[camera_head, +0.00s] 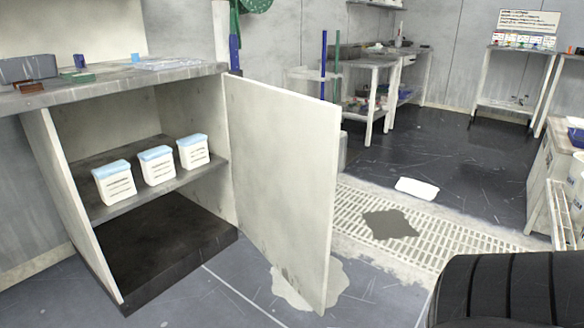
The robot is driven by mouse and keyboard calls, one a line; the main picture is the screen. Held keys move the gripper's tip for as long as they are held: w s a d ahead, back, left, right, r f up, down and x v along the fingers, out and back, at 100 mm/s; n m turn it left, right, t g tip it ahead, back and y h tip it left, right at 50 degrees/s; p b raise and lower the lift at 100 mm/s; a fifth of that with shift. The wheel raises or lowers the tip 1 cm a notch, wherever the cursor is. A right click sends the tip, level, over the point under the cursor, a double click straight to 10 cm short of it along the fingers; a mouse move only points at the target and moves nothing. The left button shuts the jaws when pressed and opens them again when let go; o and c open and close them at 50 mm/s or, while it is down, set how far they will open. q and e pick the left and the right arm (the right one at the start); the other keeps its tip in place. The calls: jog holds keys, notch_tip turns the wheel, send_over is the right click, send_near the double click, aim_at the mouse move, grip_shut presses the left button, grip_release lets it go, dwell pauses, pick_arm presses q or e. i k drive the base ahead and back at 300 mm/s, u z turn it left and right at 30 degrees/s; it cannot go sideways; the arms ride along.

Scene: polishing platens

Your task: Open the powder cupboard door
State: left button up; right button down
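The powder cupboard (112,210) stands at the left, under a grey worktop. Its pale door (284,165) is swung wide open, hinged on the cupboard's right side and standing out toward me. Inside, a shelf (120,205) holds three white tubs with blue lids: a left tub (115,184), a middle tub (158,167) and a right tub (193,153). The space below the shelf is dark and looks empty. Neither of my grippers shows in the head view.
The worktop (110,89) carries small items. A pale puddle (335,280) lies by the door's foot. A floor grating (360,212) with a dark patch runs behind it, with a white tray (416,188) beyond. A black ribbed shape (515,290) fills the lower right corner.

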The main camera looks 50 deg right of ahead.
aim_at(285, 145)
jog(key=u, duration=0.1)
jog(key=k, duration=0.3)
jog(key=z, duration=0.8)
jog(key=i, duration=0.45)
